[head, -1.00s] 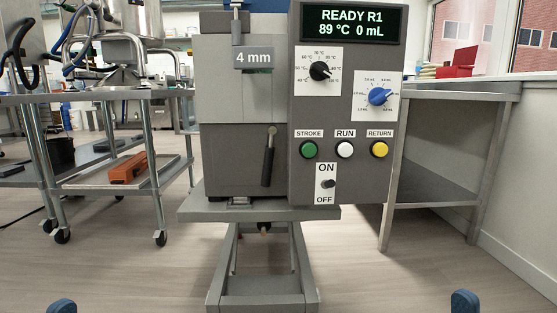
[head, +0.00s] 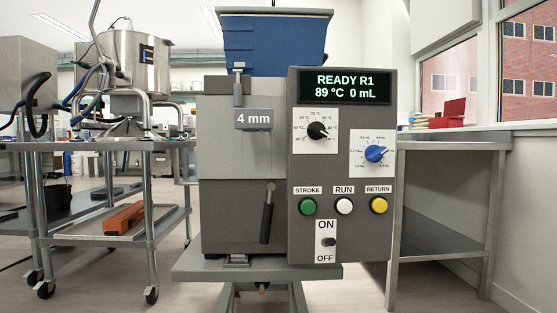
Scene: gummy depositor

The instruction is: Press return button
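The yellow return button (head: 379,205) sits at the lower right of the depositor's control panel, under a label reading RETURN. The white run button (head: 344,206) and the green stroke button (head: 308,206) are in the same row to its left. The display (head: 345,87) reads READY R1, 89 °C, 0 mL. The ON/OFF toggle (head: 329,242) is below the buttons. Neither of my grippers shows in the head view now.
The depositor has a blue hopper (head: 275,42) on top and a black-handled lever (head: 267,213) in front. A steel table (head: 450,143) stands to the right. A wheeled cart (head: 120,232) with an orange object stands to the left.

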